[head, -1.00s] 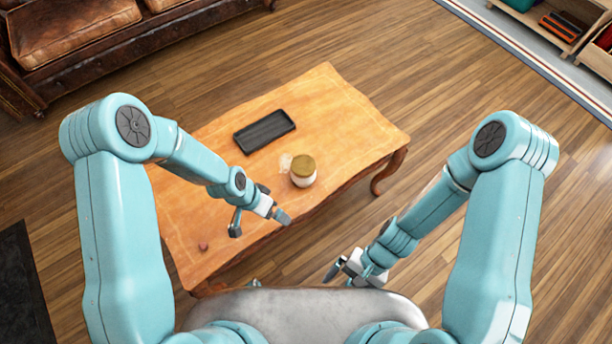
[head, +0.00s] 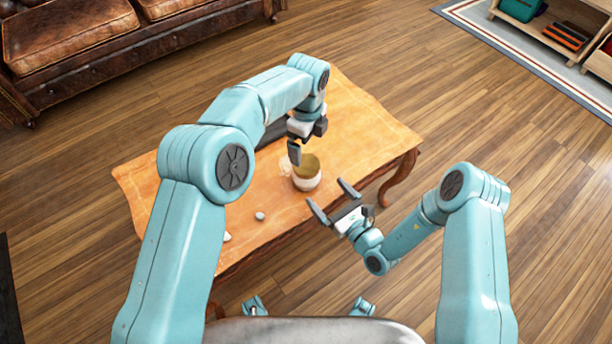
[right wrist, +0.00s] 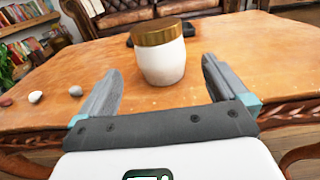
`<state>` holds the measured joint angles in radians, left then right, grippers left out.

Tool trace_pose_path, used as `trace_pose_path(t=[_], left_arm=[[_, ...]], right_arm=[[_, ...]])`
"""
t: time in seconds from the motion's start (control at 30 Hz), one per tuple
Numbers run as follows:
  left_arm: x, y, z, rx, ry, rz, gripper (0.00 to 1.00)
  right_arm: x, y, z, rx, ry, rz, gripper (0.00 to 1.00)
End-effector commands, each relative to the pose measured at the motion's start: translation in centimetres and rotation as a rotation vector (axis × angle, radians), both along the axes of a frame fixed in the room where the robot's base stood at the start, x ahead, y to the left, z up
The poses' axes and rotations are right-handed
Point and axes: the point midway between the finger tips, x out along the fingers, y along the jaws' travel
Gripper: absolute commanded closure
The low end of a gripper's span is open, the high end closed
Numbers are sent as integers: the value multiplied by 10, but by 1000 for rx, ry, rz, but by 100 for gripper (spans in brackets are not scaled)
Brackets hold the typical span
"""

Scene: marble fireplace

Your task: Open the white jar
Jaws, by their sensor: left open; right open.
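The white jar (head: 306,181) with its gold-brown lid (head: 311,163) stands upright on the wooden table near its front edge. In the right wrist view the jar (right wrist: 163,62) wears its lid (right wrist: 157,32) and stands beyond and between my open fingers. My right gripper (head: 333,200) is open and empty, just in front of the jar, pointing at it. In the right wrist view the right gripper (right wrist: 160,88) shows a gap between its fingertips and the jar. My left gripper (head: 296,152) is above the jar, pointing down, with part of it hidden by its own wrist.
The table (head: 370,130) carries a dark tray (head: 272,133), partly hidden behind my left arm. Small stones (head: 260,216) lie at the table's front left. A brown leather sofa (head: 80,45) is behind, and shelves (head: 565,30) stand at the far right.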

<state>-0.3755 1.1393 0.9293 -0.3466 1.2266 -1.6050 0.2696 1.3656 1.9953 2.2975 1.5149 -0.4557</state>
Motion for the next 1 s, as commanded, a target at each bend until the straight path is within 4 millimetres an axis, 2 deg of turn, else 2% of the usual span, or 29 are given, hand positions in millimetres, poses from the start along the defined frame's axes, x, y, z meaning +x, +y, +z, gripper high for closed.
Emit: trace_pose_path(t=[0.3,0.5,0.7,0.93,0.97,1.0], left_arm=[[0,2,0,-1,1,3,0],[-1,2,0,-1,0,3,0],[-1,2,0,-1,0,3,0],[-1,2,0,-1,0,3,0],[-1,2,0,-1,0,3,0],[-1,2,0,-1,0,3,0]], right_arm=[[55,44,0,-1,-2,6,0],[78,60,0,0,0,4,0],[87,67,-1,0,3,3,0],[87,67,-1,0,3,3,0],[87,67,-1,0,3,3,6],[87,67,-1,0,3,3,20]])
